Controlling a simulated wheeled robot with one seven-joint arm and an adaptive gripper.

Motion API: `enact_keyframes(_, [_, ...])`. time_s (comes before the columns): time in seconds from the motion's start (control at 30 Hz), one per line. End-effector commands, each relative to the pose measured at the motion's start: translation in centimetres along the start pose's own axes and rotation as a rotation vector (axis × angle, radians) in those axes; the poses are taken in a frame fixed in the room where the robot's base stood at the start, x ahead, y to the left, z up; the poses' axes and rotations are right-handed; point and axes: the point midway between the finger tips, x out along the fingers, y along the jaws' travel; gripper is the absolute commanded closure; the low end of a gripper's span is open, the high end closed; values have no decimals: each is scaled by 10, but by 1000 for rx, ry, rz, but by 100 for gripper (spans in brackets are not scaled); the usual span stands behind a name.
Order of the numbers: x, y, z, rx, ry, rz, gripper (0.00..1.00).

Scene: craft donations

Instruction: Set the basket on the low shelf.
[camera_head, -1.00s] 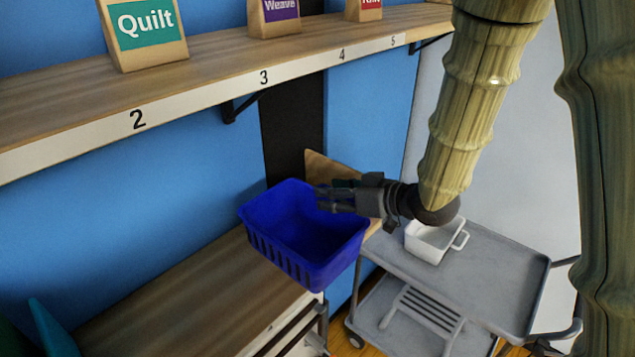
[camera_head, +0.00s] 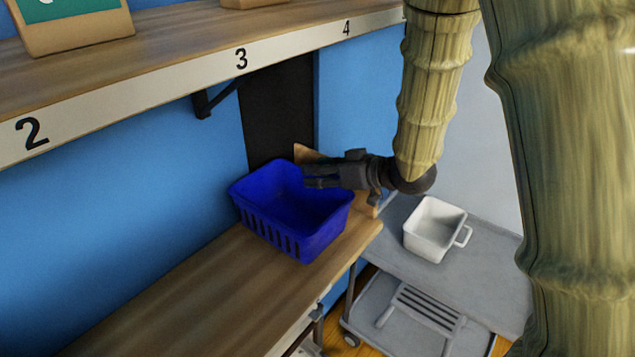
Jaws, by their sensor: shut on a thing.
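The blue basket (camera_head: 297,232) is in the middle of the head view, upright or nearly so, and looks empty. My gripper (camera_head: 322,177) is shut on the basket's right rear rim. The basket is over the right end of the low wooden shelf (camera_head: 200,290). I cannot tell whether its bottom touches the shelf or hangs just above it. The gripper's fingertips partly cover the basket's rim.
A high numbered shelf (camera_head: 180,85) with paper bags runs above. A grey cart (camera_head: 475,265) at the right holds a white handled bin (camera_head: 434,229). A brown board edge shows behind my gripper. The low shelf left of the basket is clear.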

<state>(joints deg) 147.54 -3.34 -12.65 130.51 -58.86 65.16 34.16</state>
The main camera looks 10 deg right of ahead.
Motion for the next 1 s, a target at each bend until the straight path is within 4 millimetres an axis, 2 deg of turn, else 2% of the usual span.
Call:
enact_keyframes(0.03, [4, 2, 11, -1, 1, 1, 93])
enact_keyframes(0.17, [0, 2, 21, -3, 5, 7, 93])
enact_keyframes(0.53, [7, 6, 22, 1, 2, 4, 93])
enact_keyframes(0.57, [7, 6, 23, 1, 1, 5, 55])
enact_keyframes(0.6, [6, 6, 23, 1, 1, 5, 47])
enact_keyframes(1.0, [3, 6, 22, 0, 3, 5, 47])
